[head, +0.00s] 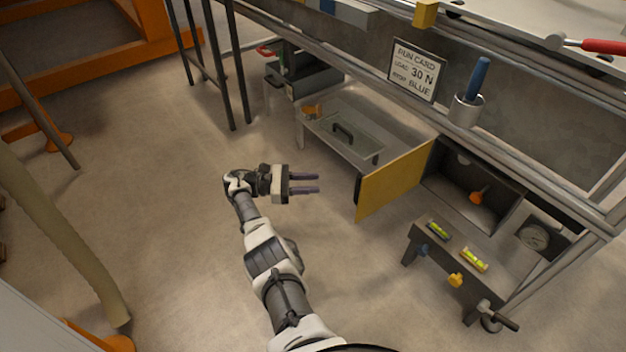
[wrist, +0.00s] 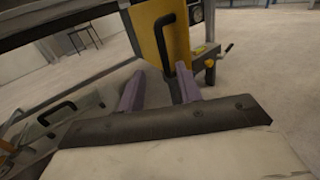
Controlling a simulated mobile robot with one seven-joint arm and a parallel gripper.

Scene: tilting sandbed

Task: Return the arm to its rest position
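My gripper (head: 318,183) is open and empty in the head view, held above the bare floor left of the yellow cabinet door. Its two purple fingers point right, and nothing shows between them. The wrist view shows the same spread fingers (wrist: 160,92) with the yellow door (wrist: 160,40) and its black handle beyond them. My arm reaches up from the bottom middle of the head view, bent at the wrist.
The yellow door (head: 397,180) stands swung out from an open box (head: 470,185). A drawer or tray with a black handle (head: 343,133) lies behind. A run card (head: 413,72) reads 30 N, blue. A blue-handled tool (head: 478,78) stands in a cup.

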